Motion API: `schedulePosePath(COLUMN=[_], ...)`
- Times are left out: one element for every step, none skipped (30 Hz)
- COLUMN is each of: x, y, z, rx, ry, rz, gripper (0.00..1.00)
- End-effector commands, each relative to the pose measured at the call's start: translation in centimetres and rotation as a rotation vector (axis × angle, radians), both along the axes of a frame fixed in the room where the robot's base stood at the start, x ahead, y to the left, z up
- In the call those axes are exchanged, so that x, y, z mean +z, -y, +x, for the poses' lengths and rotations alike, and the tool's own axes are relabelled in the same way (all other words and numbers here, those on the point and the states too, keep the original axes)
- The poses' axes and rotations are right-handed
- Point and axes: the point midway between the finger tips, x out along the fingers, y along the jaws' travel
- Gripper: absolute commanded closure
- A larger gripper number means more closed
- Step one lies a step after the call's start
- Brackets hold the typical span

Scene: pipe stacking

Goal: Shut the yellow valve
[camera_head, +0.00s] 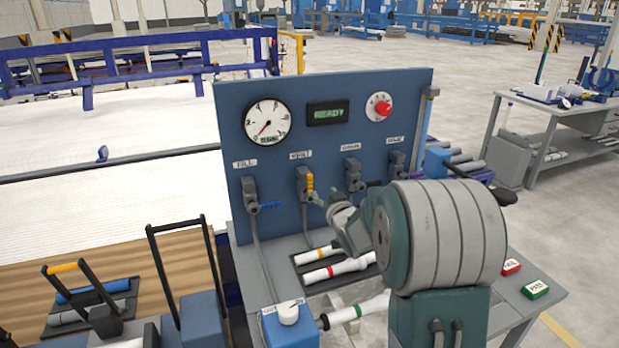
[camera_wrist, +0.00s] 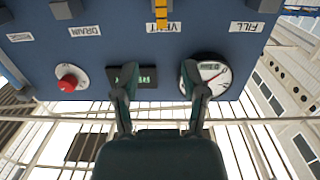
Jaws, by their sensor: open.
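The yellow valve (camera_head: 309,184) is on the blue upright panel under the VENT label, second from the left. Its yellow handle stands upright, in line with the pipe below. In the wrist view, which is upside down, the yellow handle (camera_wrist: 161,14) shows at the top edge, partly cut off, above the VENT label. My gripper (camera_wrist: 159,85) is open and empty, its two fingers spread apart in front of the panel. In the head view my gripper (camera_head: 322,198) is just right of the yellow handle and seems apart from it; the exact gap is unclear.
A blue-handled valve (camera_head: 266,206) is to the left. A dark-handled valve (camera_head: 356,180) and a purple-handled one (camera_head: 412,175) are to the right. Above are a gauge (camera_head: 267,122), a READY display (camera_head: 328,113) and a red knob (camera_head: 382,107). Pipes (camera_head: 338,269) lie on the bench below.

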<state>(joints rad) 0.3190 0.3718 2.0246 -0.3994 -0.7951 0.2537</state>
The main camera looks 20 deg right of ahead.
Motion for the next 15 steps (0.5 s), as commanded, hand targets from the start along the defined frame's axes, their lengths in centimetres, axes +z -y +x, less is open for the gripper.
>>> schedulePosePath(x=[-0.7,-0.9,-1.1,-1.2,-1.3,-1.3,-1.2,-1.2,-1.3,-1.3,-1.3,-1.3,-1.3,-1.3,-1.3], y=[0.3,0.4,0.5,0.5,0.6,0.6,0.6,0.6,0.6,0.6,0.6,0.6,0.6,0.6,0.6], z=[0.5,0.7,0.8,1.0,1.0,1.2,1.4,1.6,1.9,2.3,2.7,3.4,3.9,4.4,5.1], rx=[0.011,0.017,0.023,0.027,0.030,0.032,0.034,0.034,0.035,0.034,0.034,0.035,0.035,0.034,0.034], ry=[0.022,0.035,0.049,0.057,0.063,0.069,0.072,0.073,0.072,0.071,0.071,0.072,0.071,0.071,0.071], rz=[0.005,0.007,0.009,0.011,0.012,0.012,0.012,0.012,0.012,0.012,0.012,0.012,0.013,0.012,0.013], gripper=[0.44,0.44,0.44,0.44,0.44,0.44,0.44,0.44,0.44,0.44,0.44,0.44,0.44,0.44,0.44])
